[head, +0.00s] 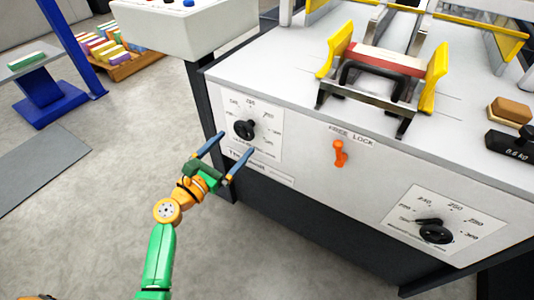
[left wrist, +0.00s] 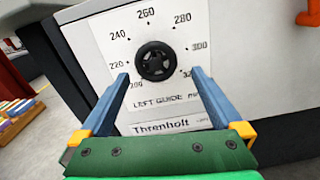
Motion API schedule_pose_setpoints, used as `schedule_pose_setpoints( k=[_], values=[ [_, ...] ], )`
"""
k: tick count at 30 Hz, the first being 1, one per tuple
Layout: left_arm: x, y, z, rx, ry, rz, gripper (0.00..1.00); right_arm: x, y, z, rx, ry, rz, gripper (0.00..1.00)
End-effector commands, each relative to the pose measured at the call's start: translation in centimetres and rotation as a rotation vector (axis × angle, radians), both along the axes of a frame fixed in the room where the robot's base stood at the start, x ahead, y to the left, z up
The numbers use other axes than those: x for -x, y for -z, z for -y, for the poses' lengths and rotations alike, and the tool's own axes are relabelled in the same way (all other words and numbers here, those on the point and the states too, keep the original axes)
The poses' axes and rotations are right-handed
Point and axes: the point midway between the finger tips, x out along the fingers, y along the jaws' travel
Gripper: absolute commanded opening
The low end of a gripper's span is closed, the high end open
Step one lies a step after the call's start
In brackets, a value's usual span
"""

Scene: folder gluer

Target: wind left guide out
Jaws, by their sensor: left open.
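The left guide knob (head: 244,129) is a black round knob on a white dial plate (head: 268,140) at the left of the machine's front. In the left wrist view the knob (left wrist: 155,61) sits among numbers from 200 up past 300, above the words LEFT GUIDE. My left gripper (head: 230,156) is open, its two blue fingers pointing at the panel. In the left wrist view the fingertips (left wrist: 158,74) are on either side of the knob's lower part, apart from it. How far they are from the panel is hard to tell. My right gripper is not in view.
An orange lever (head: 340,153) under a lock label sits mid-panel. A second black knob (head: 435,231) with its own dial is at the right. Yellow guides (head: 437,75) and a dark block (head: 510,145) are on the machine top. A control box (head: 170,28) overhangs the left corner.

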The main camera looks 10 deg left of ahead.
Motion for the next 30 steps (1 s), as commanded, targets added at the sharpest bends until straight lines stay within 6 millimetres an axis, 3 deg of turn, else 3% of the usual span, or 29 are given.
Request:
schedule_pose_setpoints(
  k=[9, 18, 26, 30],
  values=[
    [-5.4, -0.2, 2.0, 0.001, 0.0, -0.001, 1.0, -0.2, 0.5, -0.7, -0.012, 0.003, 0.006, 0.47],
    [-6.0, -0.2, 2.3, -0.002, 0.001, -0.004, 1.0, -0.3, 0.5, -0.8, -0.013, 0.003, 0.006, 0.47],
    [-6.0, -0.2, 2.3, -0.004, 0.0, -0.004, 0.3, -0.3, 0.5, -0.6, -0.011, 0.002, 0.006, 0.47],
    [-6.0, -0.2, 2.3, -0.008, 0.0, -0.002, 0.27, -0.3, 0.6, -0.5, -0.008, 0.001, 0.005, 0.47]
  ],
)
